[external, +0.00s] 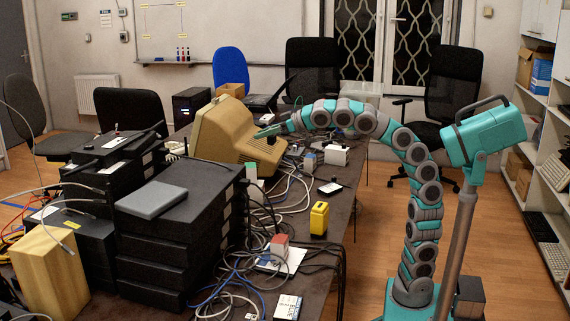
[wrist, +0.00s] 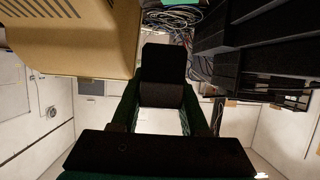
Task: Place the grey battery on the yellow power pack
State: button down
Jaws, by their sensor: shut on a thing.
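The yellow power pack (external: 319,219) stands upright near the right edge of the table, with a dark patch on its upper part. My gripper (external: 268,132) is in front of the beige monitor, above the table and farther back than the power pack. In the wrist view my gripper (wrist: 162,108) is shut on a dark block (wrist: 163,62), which I take to be the grey battery; it looks almost black in shadow. In the external view the block is small and hard to make out. The power pack cannot be made out in the wrist view.
The beige monitor (external: 222,130) is close to my gripper; it also fills the wrist view's upper left (wrist: 95,35). Stacked black devices (external: 180,235) stand at the left. Cables (external: 285,185) and small boxes clutter the table. The air above the power pack is clear.

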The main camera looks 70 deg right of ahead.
jog(key=shift+s+d+f, duration=0.35)
jog(key=shift+s+d, duration=0.2)
jog(key=shift+s, duration=0.25)
jog(key=s+a+f+n+g+y+b, duration=0.1)
jog(key=s+a+f+n+y, duration=0.2)
jog(key=s, duration=0.8)
jog(key=s+a+f+n+g+y, duration=0.25)
jog(key=s+a, duration=0.25)
jog(key=s, duration=0.6)
jog(key=s+a+f+n+g+y+b, duration=0.1)
jog(key=s+a+f+n+y, duration=0.2)
jog(key=s, duration=0.8)
send_over(313, 207)
jog(key=shift+s+y, duration=0.1)
jog(key=shift+y, duration=0.25)
jog(key=shift+w+a+f+b, duration=0.1)
jog(key=shift+w+f+b, duration=0.1)
jog(key=shift+b, duration=0.15)
jog(key=shift+s+f+t, duration=0.1)
jog(key=shift+f+t, duration=0.15)
jog(key=shift+f, duration=1.3)
